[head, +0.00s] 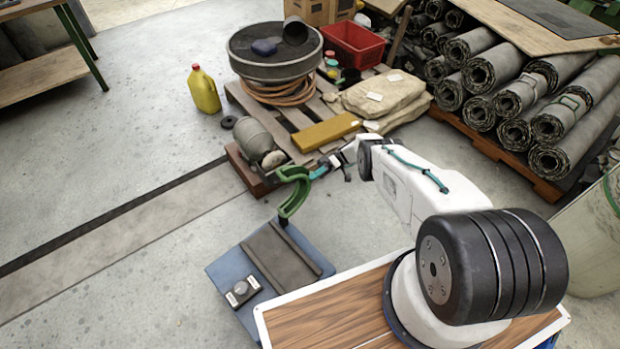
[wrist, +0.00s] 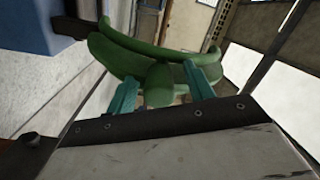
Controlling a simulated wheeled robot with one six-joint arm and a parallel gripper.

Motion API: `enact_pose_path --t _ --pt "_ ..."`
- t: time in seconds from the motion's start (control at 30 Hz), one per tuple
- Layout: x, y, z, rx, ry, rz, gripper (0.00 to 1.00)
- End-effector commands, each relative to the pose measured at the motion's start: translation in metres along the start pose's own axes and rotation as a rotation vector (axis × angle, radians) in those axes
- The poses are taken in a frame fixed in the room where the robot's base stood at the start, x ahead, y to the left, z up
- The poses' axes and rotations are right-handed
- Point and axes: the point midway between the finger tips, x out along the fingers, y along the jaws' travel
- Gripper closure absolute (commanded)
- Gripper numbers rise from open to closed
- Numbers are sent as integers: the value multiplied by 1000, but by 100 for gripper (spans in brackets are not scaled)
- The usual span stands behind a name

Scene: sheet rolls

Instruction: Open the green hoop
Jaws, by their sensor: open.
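The green hoop (head: 294,192) is a curved green band at the end of a blue-grey base (head: 222,272), in the middle of the head view. It also crosses the upper middle of the wrist view (wrist: 150,58), with a rounded green stub facing me. My gripper (head: 316,173) is beside the hoop's upper right end. Its teal fingers (wrist: 162,90) are open, one on each side of the stub in the wrist view. I cannot tell whether they touch it. Part of the hoop is hidden behind the fingers.
A dark grey bar lies on the base beside a small knob unit (head: 241,292). A pallet (head: 262,118) with sacks and a yellow block (head: 326,131) stands behind my gripper. Several sheet rolls (head: 480,72) are stacked at right. The floor at left is mostly clear.

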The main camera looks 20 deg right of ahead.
Motion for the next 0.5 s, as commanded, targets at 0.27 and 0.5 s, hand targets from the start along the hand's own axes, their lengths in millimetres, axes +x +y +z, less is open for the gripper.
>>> enact_pose_path --t 0.27,0.5 --pt "-1 -5 -5 -3 1 1 48" --pt "0 -28 -14 -1 1 0 48"
